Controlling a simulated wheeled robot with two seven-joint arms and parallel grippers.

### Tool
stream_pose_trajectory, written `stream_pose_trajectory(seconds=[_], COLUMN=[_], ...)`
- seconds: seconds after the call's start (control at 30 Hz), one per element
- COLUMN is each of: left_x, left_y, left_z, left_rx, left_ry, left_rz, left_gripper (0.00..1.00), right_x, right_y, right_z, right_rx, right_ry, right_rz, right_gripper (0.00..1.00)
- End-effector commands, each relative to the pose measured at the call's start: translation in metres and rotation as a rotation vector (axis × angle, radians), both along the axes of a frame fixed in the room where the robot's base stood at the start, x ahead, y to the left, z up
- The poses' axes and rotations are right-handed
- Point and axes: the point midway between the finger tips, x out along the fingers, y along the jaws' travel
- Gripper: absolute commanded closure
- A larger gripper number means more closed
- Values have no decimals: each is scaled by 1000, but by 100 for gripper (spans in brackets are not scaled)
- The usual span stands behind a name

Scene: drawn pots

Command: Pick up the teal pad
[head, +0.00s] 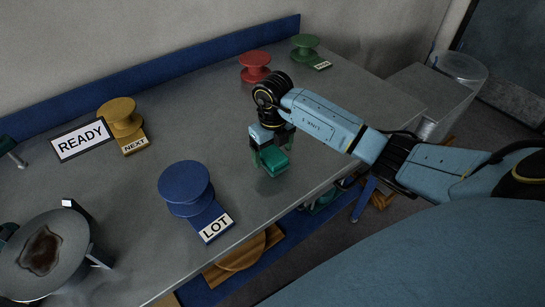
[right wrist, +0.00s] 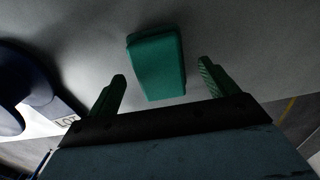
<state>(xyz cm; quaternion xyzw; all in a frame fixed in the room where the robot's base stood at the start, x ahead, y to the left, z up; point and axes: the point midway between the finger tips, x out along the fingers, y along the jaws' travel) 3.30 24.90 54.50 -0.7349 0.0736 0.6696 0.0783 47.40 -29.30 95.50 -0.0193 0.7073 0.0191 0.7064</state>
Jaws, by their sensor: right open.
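The teal pad (head: 275,160) is a small rounded block on the grey table, right of the middle in the head view. It also shows in the right wrist view (right wrist: 157,65), ahead of my fingertips and roughly between their lines. My right gripper (head: 270,150) is over the pad in the head view, pointing down and partly hiding it. My left gripper cannot be made out in either view.
A blue spool (head: 184,184) with a LOT label stands left of the pad. Red (head: 255,66), green (head: 305,46) and yellow (head: 121,115) spools stand further back. A READY sign (head: 81,140) and a stained pan (head: 42,254) are at left. The grey table (head: 215,110) is clear around the pad.

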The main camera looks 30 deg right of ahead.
Motion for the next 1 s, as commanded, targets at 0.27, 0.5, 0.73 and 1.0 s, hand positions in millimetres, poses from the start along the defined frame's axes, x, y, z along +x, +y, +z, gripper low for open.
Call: stream_pose_trajectory(seconds=[0.27,0.5,0.73,1.0], left_x=[0,0,0,0], left_y=[0,0,0,0], left_z=[1,1,0,0], left_rx=[0,0,0,0], left_ry=[0,0,0,0], left_rz=[0,1,0,0], left_gripper=[54,54,54,54], right_x=[0,0,0,1], right_y=[0,0,0,0], right_z=[-21,-21,-21,-20], right_rx=[1,0,0,0], right_ry=[-2,-2,-2,-3], right_rz=[0,0,0,0], right_gripper=[15,26,56,64])
